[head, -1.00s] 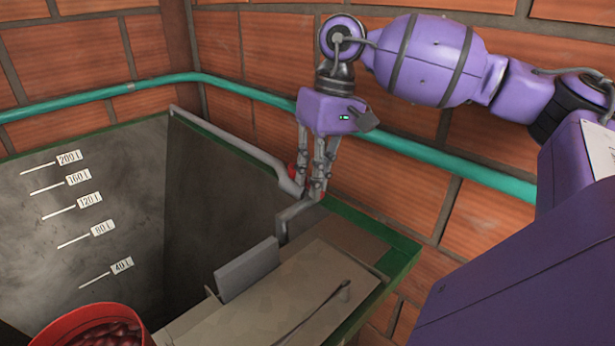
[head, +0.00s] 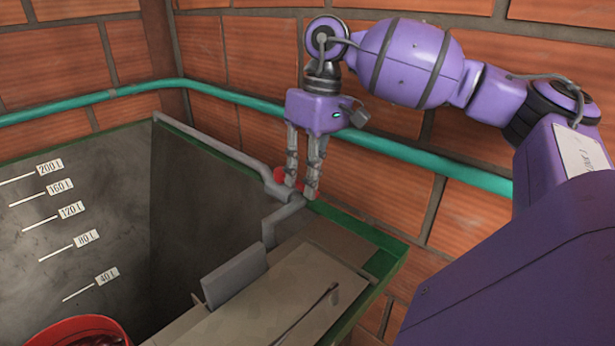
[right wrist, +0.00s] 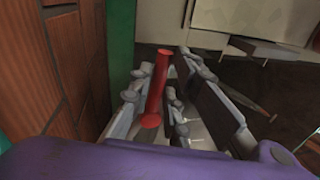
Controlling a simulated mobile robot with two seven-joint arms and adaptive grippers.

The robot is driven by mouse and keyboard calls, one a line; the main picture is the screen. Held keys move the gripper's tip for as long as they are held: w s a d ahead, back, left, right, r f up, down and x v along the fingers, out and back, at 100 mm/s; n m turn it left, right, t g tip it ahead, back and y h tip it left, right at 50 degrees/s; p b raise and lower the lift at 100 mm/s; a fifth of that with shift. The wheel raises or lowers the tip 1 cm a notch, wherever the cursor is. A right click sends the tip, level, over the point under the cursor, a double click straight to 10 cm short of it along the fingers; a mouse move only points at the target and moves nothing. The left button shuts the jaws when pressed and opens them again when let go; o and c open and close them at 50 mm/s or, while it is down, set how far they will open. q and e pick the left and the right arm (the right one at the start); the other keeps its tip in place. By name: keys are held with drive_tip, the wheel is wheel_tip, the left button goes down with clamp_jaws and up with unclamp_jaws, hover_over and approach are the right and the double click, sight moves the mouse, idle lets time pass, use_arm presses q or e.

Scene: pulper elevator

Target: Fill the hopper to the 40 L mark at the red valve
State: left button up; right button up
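The red valve handle (head: 279,175) is a short bar with flared ends on the grey pipe at the hopper's back right corner. My right gripper (head: 301,188) points down at it, one finger on each side. In the right wrist view the red handle (right wrist: 157,95) lies between the fingers; whether both press on it is unclear. The grey hopper (head: 205,200) has marks on its left wall from 200 L down to the 40 L mark (head: 107,276). I see no fill level at the marks; the hopper's bottom is mostly hidden. My left gripper is out of view.
A red bucket (head: 60,328) with dark red contents is at the lower left, cut by the frame. A tan panel (head: 285,290) and an upright grey plate (head: 234,276) stand at the hopper's near right. A teal pipe (head: 400,158) crosses the brick wall close behind my right arm.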

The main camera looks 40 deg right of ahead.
drive_tip(key=shift+o, duration=1.2)
wheel_tip(320, 180, up, 12)
drive_tip(key=d, duration=0.2)
drive_tip(key=shift+d, duration=0.2)
drive_tip(key=shift+f, duration=0.15)
